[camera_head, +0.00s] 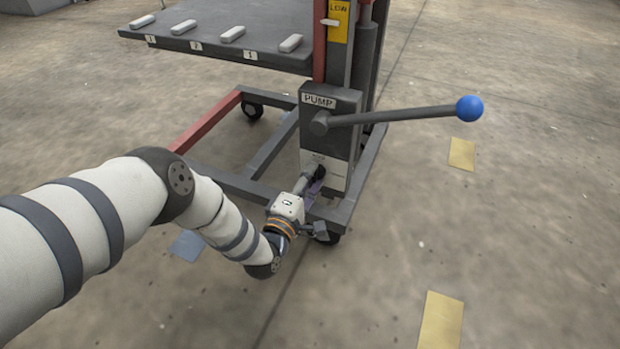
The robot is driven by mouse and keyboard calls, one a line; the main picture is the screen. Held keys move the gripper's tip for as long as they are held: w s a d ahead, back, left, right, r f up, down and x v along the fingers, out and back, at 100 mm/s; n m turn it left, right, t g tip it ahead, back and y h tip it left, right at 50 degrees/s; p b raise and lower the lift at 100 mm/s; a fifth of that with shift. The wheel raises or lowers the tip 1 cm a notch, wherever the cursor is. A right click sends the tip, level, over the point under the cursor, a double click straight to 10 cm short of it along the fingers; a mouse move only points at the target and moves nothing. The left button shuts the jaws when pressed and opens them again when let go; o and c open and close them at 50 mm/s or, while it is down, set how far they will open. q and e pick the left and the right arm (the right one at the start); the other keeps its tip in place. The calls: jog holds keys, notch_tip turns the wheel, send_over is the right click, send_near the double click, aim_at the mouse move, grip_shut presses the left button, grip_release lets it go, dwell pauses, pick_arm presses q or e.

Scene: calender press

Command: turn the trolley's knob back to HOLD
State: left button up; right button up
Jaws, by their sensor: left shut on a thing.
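The trolley (333,135) stands ahead with its grey pump box, labelled PUMP, at the middle of the view. The black knob (320,171) is low on the box's front face, below a small white label plate (314,160) whose words are too small to read. My left gripper (316,180) reaches up to the knob from the lower left and is shut on it. The gripper hides part of the knob, so I cannot tell which mark it points to. My right gripper is not in view.
A pump lever (400,115) with a blue ball end (469,108) sticks out to the right above the knob. The trolley's platform (225,35) with numbered light blocks is at the upper left. Yellow floor marks (440,320) lie on the right, where the floor is clear.

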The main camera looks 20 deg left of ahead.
pick_arm(q)
jog(key=shift+d+f, duration=0.1)
jog(key=o, duration=1.2)
jog(key=shift+s, duration=0.1)
jog(key=s, duration=1.2)
jog(key=shift+a, duration=0.25)
